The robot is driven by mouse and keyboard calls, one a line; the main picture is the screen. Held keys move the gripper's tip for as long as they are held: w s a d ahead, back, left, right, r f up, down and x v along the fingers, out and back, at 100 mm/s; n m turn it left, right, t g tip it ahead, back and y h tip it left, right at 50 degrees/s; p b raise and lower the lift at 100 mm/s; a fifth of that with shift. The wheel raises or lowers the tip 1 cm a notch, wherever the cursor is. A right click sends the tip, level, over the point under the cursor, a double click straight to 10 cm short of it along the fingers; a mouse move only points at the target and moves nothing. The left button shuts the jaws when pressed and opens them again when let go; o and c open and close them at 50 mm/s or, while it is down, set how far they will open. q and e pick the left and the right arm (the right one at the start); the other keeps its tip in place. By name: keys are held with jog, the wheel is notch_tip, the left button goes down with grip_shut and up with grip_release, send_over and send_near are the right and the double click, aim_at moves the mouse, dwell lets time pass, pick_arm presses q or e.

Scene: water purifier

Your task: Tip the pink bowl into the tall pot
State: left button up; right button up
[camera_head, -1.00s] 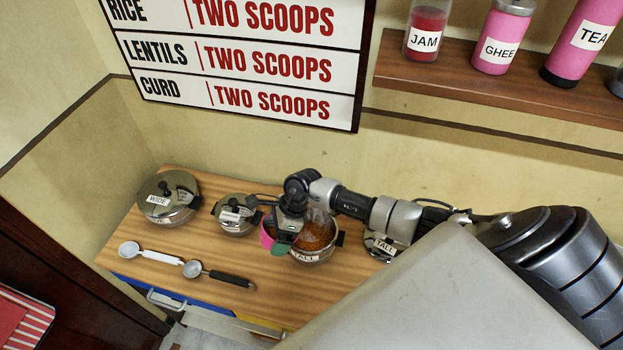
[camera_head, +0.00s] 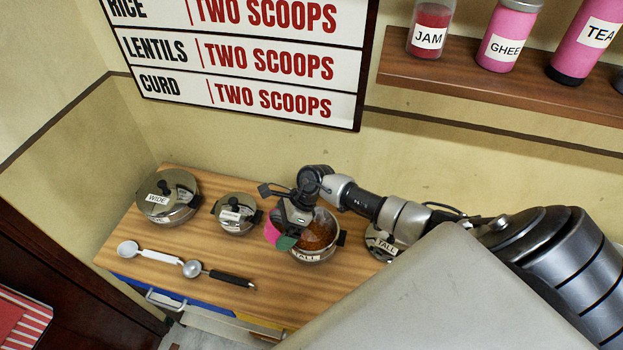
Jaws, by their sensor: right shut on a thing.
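The tall pot (camera_head: 312,257) stands on the wooden counter with its "TALL" label facing front. Reddish-brown food (camera_head: 320,234) shows inside it. The pink bowl (camera_head: 271,231) is at the left rim of the pot, tilted, with its pink outer side showing; its inside is hidden. My right gripper (camera_head: 287,241) comes in from the right over the pot and is shut on the pink bowl. Its fingers partly cover the bowl and the pot's left side. I cannot tell whether the bowl touches the rim. My left gripper is not in view.
A lid marked "TALL" (camera_head: 386,246) lies right of the pot. A smaller lidded pot (camera_head: 236,226) and a wide lidded pot (camera_head: 168,211) stand to the left. A white scoop (camera_head: 150,253) and a black-handled scoop (camera_head: 218,274) lie in front. The jar shelf (camera_head: 480,89) is above.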

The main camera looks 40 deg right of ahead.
jog(key=shift+s+d+f+y+b, duration=0.1)
jog(key=shift+s+y+b, duration=0.1)
jog(key=shift+y+b, duration=0.1)
jog(key=shift+w+f, duration=0.15)
jog(key=shift+w, duration=0.1)
jog(key=shift+d, duration=0.1)
jog(key=shift+s+d+y+b, duration=0.1)
jog(key=shift+s+y+b, duration=0.2)
jog(key=shift+b, duration=0.1)
jog(key=shift+w+f+y, duration=0.15)
jog(key=shift+w+y, duration=0.1)
jog(key=shift+y, duration=0.05)
jog(key=shift+s+d, duration=0.15)
jog(key=shift+s, duration=0.05)
jog(key=shift+b, duration=0.3)
